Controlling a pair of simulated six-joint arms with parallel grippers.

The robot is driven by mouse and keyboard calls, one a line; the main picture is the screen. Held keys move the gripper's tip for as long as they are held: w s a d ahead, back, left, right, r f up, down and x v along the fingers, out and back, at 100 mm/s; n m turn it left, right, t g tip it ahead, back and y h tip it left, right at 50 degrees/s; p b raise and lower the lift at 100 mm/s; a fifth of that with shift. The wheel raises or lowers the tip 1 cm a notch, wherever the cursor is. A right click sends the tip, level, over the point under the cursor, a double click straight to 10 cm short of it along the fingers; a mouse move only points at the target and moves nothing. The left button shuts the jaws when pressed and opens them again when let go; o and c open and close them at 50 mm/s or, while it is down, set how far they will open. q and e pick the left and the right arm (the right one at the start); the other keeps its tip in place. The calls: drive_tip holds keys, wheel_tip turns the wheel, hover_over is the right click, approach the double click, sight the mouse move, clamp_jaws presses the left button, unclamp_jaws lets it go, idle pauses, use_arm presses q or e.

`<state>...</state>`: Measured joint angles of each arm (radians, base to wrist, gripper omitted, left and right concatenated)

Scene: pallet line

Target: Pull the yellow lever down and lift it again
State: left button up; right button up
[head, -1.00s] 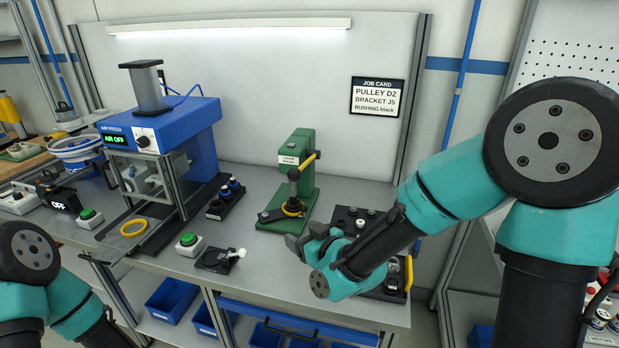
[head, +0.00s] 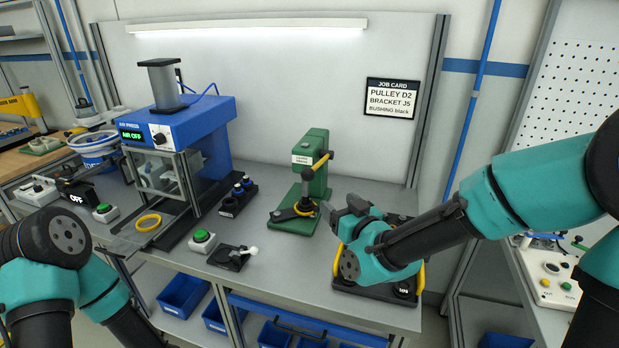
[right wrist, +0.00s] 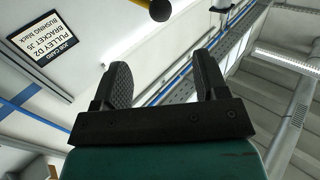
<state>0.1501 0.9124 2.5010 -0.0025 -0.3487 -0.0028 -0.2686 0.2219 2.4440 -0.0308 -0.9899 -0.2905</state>
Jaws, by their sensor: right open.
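The green lever press (head: 315,175) stands upright on the bench in the head view. Its yellow lever (head: 321,162) sticks out at the upper right and slants upward to a dark knob. In the right wrist view the knob (right wrist: 160,9) shows at the top edge, beyond the fingers, with a bit of yellow rod.
A black fixture plate (head: 345,283) with yellow handles lies under my right arm. The blue air press (head: 190,125) stands left. A small white-knobbed switch (head: 232,257) and a green button (head: 202,238) sit near the front edge. The job card (head: 393,99) hangs behind.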

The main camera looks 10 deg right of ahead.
sight(310, 178)
drive_tip(key=x, duration=1.5)
drive_tip(key=shift+f, duration=0.1)
drive_tip(key=shift+c, duration=0.4)
drive_tip(key=shift+a, duration=0.1)
drive_tip(key=c, duration=1.1)
